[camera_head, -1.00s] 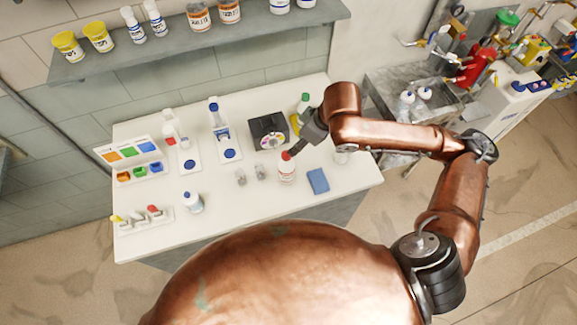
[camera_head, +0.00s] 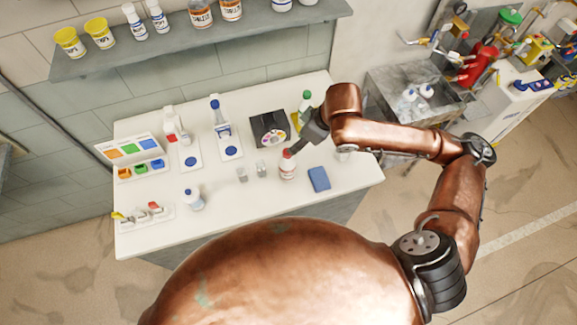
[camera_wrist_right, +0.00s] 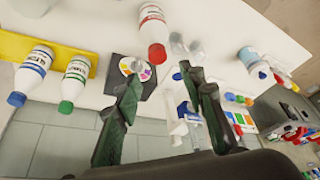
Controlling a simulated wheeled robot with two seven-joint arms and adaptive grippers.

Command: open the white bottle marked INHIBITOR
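A white bottle with a red cap (camera_head: 287,168) stands near the front of the white table; it also shows in the right wrist view (camera_wrist_right: 152,25), its cap toward my fingers. Its lettering is too small to read. I cannot tell which is marked INHIBITOR. My right gripper (camera_head: 295,150) is close above the red cap. In the right wrist view its fingers (camera_wrist_right: 160,77) are apart with nothing held. My left gripper is not in view.
Two small clear cups (camera_head: 251,172) stand left of the red-capped bottle, and a blue cloth or sponge (camera_head: 319,179) lies right of it. A dark box with a coloured dial (camera_head: 270,129) and a yellow rack (camera_head: 297,120) with bottles are behind.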

